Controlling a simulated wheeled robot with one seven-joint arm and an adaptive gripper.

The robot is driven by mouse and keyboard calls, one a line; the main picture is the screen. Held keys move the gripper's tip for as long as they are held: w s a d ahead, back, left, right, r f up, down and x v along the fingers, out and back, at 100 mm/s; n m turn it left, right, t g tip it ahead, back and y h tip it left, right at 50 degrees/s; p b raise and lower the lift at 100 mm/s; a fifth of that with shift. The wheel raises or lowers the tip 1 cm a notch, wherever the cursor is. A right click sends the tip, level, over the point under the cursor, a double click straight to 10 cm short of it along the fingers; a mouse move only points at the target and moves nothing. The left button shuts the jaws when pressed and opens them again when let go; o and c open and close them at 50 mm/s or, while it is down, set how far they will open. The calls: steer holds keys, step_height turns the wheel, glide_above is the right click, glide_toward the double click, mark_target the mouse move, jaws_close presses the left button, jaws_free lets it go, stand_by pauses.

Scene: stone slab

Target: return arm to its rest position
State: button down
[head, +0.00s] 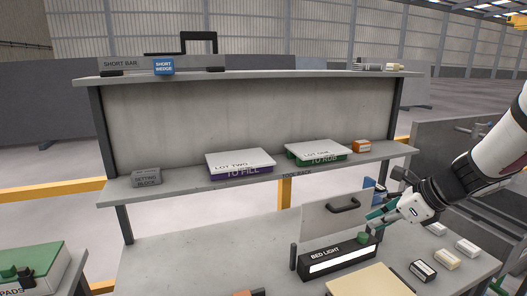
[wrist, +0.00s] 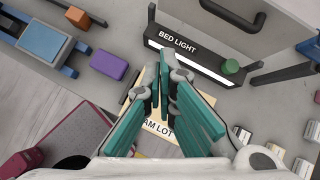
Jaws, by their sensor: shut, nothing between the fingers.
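My gripper (head: 374,217) is at the right in the head view, its teal fingers beside the green knob (head: 363,238) of the bed light (head: 340,256). In the wrist view the teal fingers (wrist: 166,75) are together and hold nothing. They hang over a pale board (wrist: 150,105) lettered "AM LOT", part of whose text they hide. The black bed light (wrist: 185,55) lies beyond the fingertips, and its green knob (wrist: 231,66) is to their right. I cannot tell how high the fingertips are above the bench.
A panel with a dark handle (head: 343,205) stands behind the bed light. Small boxes (head: 447,258) lie at the right. The shelf (head: 280,179) carries the "LOT TWO" box (head: 240,162) and "LOT ONE" box (head: 315,150). An orange block (wrist: 43,40) and purple block (wrist: 109,63) sit left.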

steer(key=s+a+r+n+h, duration=0.1)
steer(key=s+a+r+n, duration=0.1)
steer(key=s+n, duration=0.6)
steer(key=s+a+r+n+h, duration=0.2)
steer(key=s+a+r+n, duration=0.1)
steer(key=s+n, duration=0.6)
steer(key=s+a+r+n+h, duration=0.2)
steer(key=s+r+n, duration=0.2)
steer(key=s+n, duration=0.5)
steer(key=shift+a+r, duration=0.2)
steer(key=shift+a, duration=0.2)
steer(key=shift+g, duration=0.3)
